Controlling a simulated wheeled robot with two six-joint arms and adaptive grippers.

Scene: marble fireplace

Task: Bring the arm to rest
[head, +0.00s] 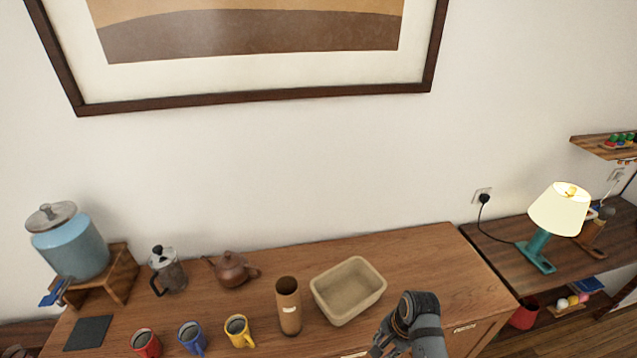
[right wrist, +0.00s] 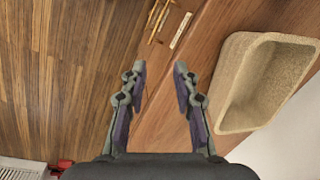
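My right gripper (head: 378,350) shows at the bottom of the head view, just in front of the beige basin (head: 348,290) and near the front edge of the wooden cabinet top (head: 420,262). In the right wrist view my right gripper (right wrist: 159,68) has its two fingers apart with nothing between them. The cabinet's front edge lies beneath the fingers there, and the basin (right wrist: 262,85) is to their right, apart from them. My left gripper is in neither view.
A lit lamp (head: 558,210) stands right. The cabinet top right of the basin is clear.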

